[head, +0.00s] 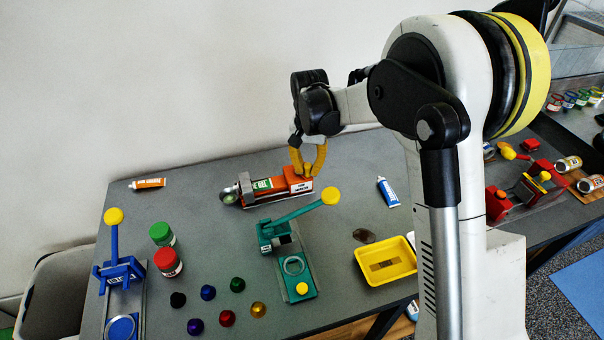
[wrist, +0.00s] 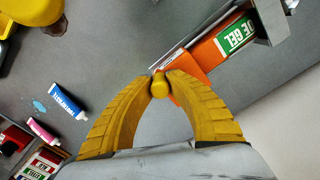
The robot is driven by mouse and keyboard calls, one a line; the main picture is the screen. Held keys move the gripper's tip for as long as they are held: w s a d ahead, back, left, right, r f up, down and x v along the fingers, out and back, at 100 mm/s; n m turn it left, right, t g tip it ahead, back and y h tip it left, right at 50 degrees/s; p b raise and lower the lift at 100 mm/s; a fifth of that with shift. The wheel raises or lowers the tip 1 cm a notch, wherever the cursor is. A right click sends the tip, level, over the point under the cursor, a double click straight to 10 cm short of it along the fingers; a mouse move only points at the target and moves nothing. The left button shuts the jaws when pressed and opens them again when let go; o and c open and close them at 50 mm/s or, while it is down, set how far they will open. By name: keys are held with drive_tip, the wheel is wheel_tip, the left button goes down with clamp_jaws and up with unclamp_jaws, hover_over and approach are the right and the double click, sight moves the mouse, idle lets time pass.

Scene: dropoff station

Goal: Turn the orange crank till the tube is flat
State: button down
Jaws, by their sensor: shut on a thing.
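The orange tube squeezer (head: 292,184) lies on the grey table near the back, with a label on its side. A green-labelled gel tube (head: 262,185) lies in it; its label also shows in the wrist view (wrist: 237,35). Whether the tube is flat cannot be told. My gripper (head: 308,172) is above the squeezer's right end, pointing down. In the wrist view its yellow fingertips (wrist: 160,84) are shut on a small yellow knob, which seems to be the crank's handle. The crank's arm is mostly hidden by the fingers.
A teal press (head: 290,268) with a yellow-knobbed lever stands just in front of the squeezer. A blue press (head: 122,268) stands at left. A yellow tray (head: 366,254), two jars (head: 162,234), several coloured caps and a blue-and-white tube (head: 387,191) lie around.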

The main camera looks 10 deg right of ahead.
drive_tip(key=c, duration=1.3)
unclamp_jaws()
drive_tip(key=shift+s, duration=0.1)
drive_tip(key=shift+o, duration=0.2)
drive_tip(key=shift+r+p, duration=1.9)
drive_tip(key=shift+r, duration=1.1)
